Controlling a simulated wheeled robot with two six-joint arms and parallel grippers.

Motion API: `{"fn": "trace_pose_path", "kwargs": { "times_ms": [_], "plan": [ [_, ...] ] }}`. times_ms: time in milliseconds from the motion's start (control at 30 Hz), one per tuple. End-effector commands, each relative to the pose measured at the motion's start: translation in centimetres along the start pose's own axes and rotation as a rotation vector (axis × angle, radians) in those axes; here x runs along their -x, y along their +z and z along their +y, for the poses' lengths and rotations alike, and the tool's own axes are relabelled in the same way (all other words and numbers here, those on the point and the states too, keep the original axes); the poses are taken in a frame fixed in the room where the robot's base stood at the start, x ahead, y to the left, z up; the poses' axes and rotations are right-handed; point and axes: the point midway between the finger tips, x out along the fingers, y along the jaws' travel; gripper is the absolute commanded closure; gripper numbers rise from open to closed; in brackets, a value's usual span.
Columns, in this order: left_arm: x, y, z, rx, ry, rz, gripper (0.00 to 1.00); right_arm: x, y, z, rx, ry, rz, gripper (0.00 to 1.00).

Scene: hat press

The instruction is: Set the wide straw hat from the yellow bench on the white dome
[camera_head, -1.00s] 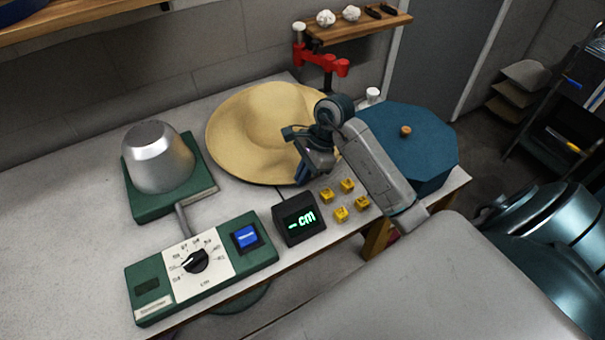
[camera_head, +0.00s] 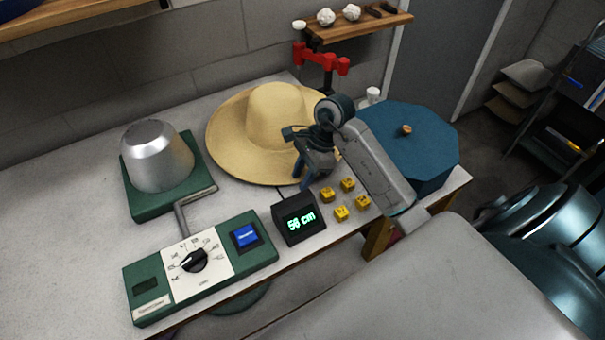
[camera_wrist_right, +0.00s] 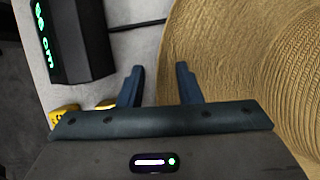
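A wide straw hat (camera_head: 235,140) lies brim down on a pale grey bench top (camera_head: 75,215), its rounded crown up. A silver-grey metal dome (camera_head: 157,157) stands on a green base to its left; I see no clearly white dome. My right gripper (camera_head: 313,181) is open and empty at the hat's near right brim. In the right wrist view, the fingers (camera_wrist_right: 160,82) are spread, one above the bench and one over the edge of the straw brim (camera_wrist_right: 230,60). I cannot tell whether they touch it. My left gripper is not in view.
A green control box (camera_head: 155,315) with a dial and blue button stands in front of the dome. Beside it is a black display (camera_head: 298,220) reading 56 cm. Several yellow blocks (camera_head: 341,213) and a blue lidded box (camera_head: 425,145) are at the right. A red clamp (camera_head: 315,64) is behind.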

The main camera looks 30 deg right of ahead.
Motion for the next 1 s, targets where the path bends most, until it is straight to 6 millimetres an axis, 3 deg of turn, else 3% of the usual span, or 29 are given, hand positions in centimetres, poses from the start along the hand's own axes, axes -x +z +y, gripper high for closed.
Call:
{"fn": "trace_pose_path", "kwargs": {
  "times_ms": [167,367,600,1000],
  "plan": [
    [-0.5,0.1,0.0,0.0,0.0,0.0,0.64,1.3,-0.1,-0.1,0.002,-0.005,0.002,0.69],
    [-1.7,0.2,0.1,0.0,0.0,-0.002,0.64,5.1,-0.2,-0.1,0.003,-0.006,0.005,0.69],
    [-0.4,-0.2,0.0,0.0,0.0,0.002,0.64,9.7,0.0,-0.1,0.001,-0.003,0.003,0.69],
    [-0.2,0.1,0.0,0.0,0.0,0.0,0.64,10.8,0.0,0.0,0.001,-0.001,0.0,0.69]
  ]
}}
